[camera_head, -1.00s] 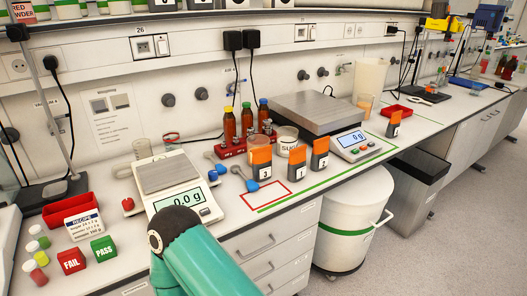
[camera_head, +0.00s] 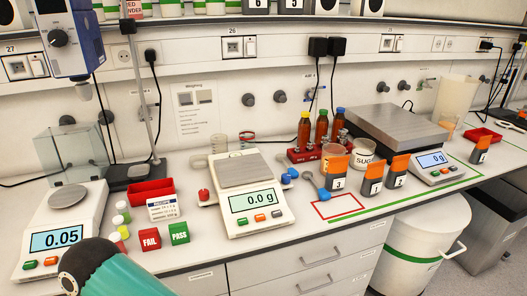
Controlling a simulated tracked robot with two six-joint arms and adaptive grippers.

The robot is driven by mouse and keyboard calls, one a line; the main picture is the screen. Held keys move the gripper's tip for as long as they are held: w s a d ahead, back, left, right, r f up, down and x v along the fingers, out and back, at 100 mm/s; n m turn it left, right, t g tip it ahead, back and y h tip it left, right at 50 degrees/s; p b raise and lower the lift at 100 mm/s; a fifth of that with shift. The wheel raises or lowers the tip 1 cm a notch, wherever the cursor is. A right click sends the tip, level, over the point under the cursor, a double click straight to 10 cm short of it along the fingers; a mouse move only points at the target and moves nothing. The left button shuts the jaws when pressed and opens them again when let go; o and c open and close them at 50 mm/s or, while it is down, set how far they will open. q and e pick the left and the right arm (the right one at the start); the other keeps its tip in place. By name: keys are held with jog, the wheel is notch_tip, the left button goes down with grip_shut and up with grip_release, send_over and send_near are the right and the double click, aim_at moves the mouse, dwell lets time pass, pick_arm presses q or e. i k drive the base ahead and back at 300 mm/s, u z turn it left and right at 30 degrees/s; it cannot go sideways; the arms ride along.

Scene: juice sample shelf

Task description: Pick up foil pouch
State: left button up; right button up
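Several small pouches with orange tops and dark lower parts stand upright on the bench in the head view. They may be the foil pouches. One pouch (camera_head: 338,173) stands just behind the red outlined square (camera_head: 338,203). A second pouch (camera_head: 373,180) and a third pouch (camera_head: 398,171) stand to its right. Another pouch (camera_head: 483,149) stands farther right by a red tray. A teal arm link of mine with a black joint is at the bottom left, and neither gripper is in view. No pouch is held in view.
A glass-boxed balance (camera_head: 62,226) and red FAIL (camera_head: 150,239) and green PASS (camera_head: 180,233) blocks are at left.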

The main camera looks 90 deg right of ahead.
aim_at(396, 176)
jog(key=z, duration=0.3)
jog(key=k, duration=2.2)
jog(key=z, duration=1.5)
jog(key=i, duration=1)
